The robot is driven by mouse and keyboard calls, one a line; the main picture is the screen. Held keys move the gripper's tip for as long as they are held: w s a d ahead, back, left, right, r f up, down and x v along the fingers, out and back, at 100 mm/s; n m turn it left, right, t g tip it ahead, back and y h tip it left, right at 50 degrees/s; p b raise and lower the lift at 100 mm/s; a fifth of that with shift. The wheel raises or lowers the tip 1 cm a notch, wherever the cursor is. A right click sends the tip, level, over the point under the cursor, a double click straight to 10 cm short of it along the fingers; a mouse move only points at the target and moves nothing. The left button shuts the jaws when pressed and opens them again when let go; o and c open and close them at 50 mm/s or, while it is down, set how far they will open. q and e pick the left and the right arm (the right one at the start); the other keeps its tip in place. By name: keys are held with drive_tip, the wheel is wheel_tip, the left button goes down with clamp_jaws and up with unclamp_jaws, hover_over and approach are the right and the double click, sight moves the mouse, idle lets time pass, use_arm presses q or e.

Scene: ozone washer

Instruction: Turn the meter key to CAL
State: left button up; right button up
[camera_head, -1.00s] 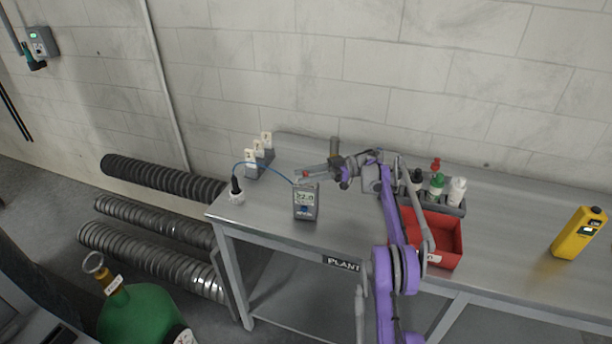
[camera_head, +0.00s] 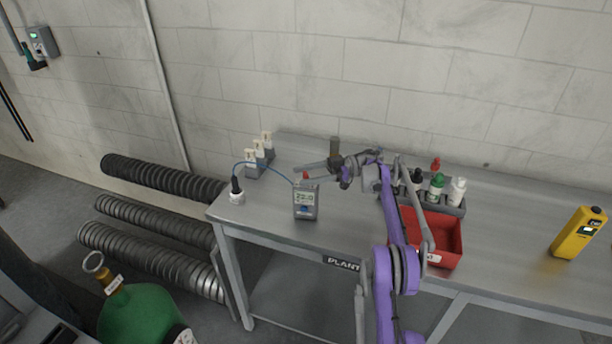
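The meter (camera_head: 306,208) is a small grey upright box with a lit display, standing near the front left of the metal table. A small red part (camera_head: 306,175) shows at its top edge; I cannot tell whether this is the key, and no CAL mark is readable. My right gripper (camera_head: 309,172) reaches in from the right, just above and behind the meter. Its fingers look apart, with the red part close to their tips. I cannot tell whether they touch it. My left gripper is not in view.
A stand with white tags (camera_head: 258,158) is behind. A red bin (camera_head: 447,240), a bottle rack (camera_head: 452,208) and a yellow device (camera_head: 579,233) stand to the right.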

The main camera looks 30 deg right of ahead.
sight(306, 173)
wheel_tip(306, 173, up, 10)
drive_tip(key=shift+r+p, duration=0.1)
drive_tip(key=shift+p, duration=0.65)
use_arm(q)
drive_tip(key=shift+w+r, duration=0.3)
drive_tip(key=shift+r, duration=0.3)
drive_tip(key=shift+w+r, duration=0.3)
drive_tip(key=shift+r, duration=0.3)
